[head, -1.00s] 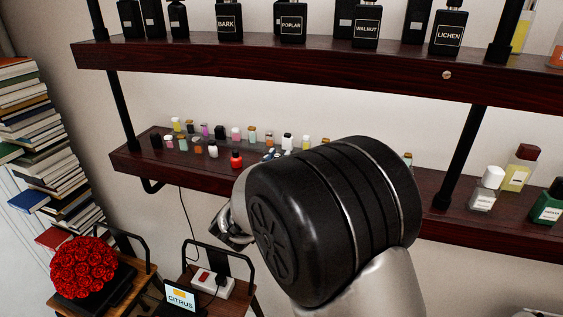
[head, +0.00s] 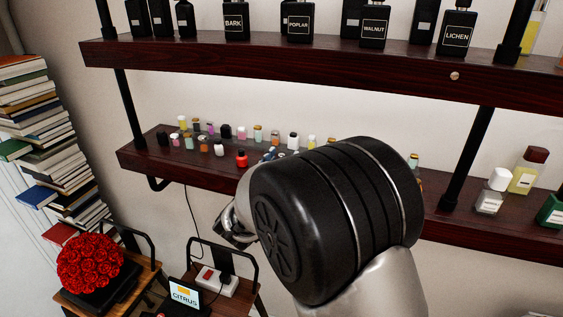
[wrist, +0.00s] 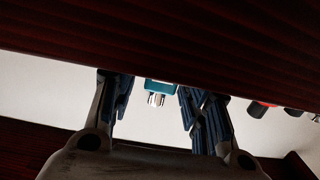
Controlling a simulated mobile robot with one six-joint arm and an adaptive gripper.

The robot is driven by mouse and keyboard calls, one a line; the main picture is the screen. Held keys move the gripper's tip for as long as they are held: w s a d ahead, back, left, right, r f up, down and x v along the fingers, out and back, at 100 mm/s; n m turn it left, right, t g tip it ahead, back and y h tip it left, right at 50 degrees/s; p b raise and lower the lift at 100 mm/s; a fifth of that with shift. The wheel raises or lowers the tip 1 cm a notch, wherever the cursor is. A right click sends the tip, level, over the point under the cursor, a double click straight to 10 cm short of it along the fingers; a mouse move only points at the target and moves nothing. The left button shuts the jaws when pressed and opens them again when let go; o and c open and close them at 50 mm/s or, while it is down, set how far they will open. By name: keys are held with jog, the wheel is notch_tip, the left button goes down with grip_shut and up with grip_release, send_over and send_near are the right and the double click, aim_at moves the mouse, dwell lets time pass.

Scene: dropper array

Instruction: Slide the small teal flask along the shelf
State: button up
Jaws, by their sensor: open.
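The small teal flask (wrist: 160,87) with a silver cap shows in the wrist view, near the top middle and seen upside down against the dark wood shelf edge (wrist: 165,50). My gripper (wrist: 154,91) is open, with one dark finger to the left of the flask and one to the right. A gap shows on each side of the cap; the shelf edge hides part of the flask. In the head view my black wrist joint covers the middle of the lower shelf (head: 195,172), and I cannot pick out the teal flask there.
Several small coloured bottles, one of them red (head: 242,159), stand on the lower shelf left of my arm. A clear bottle with a white cap (head: 491,192) stands at right. The upper shelf (head: 270,63) with black bottles hangs above. A red flower bouquet (head: 90,262) is low at left.

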dwell(0.3)
jog(key=v, duration=1.2)
